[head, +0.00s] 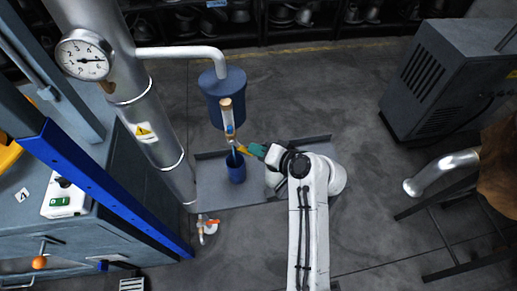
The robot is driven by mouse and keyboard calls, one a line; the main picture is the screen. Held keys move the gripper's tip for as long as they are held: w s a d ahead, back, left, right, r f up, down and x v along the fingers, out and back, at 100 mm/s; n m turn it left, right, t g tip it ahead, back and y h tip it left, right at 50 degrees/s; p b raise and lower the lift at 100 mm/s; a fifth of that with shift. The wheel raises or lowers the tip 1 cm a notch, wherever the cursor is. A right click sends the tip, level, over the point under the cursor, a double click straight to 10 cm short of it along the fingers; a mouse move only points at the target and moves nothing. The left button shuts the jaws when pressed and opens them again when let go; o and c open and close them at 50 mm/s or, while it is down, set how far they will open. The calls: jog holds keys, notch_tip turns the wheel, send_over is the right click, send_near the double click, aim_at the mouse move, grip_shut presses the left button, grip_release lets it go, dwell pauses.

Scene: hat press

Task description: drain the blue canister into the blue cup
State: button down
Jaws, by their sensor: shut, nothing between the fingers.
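The blue canister (221,88) hangs at the upper middle, below the end of a grey pipe. A pale upright fitting with a tan top (226,108) is at its front, with a small blue part low on it. The blue cup (236,170) stands upright on a grey platform, below and slightly right of the fitting. My gripper (242,149) reaches in from the right, its tips just above and beside the cup's rim and close to the fitting's lower end. It is shut and empty. Whether it touches the fitting, and what is in the cup, I cannot tell.
The grey platform (212,190) lies under the cup. A large pipe with a gauge (85,54) and a blue beam (95,185) stand to the left. A grey cabinet (440,80) stands at the upper right. Open floor lies right of the canister.

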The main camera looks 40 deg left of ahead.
jog(key=f+m+y+b, duration=0.1)
jog(key=b, duration=0.1)
jog(key=s+a+f+m+g+y+b, duration=0.1)
jog(key=y+b, duration=0.1)
jog(key=b, duration=0.1)
jog(key=s+f+m+y+b, duration=0.1)
jog(key=b, duration=0.2)
jog(key=shift+a+f+m+g, duration=0.25)
jog(key=shift+f+m+g, duration=0.05)
jog(key=shift+f, duration=0.05)
jog(key=shift+a+b, duration=0.15)
jog(key=shift+b, duration=0.15)
jog(key=shift+f, duration=0.1)
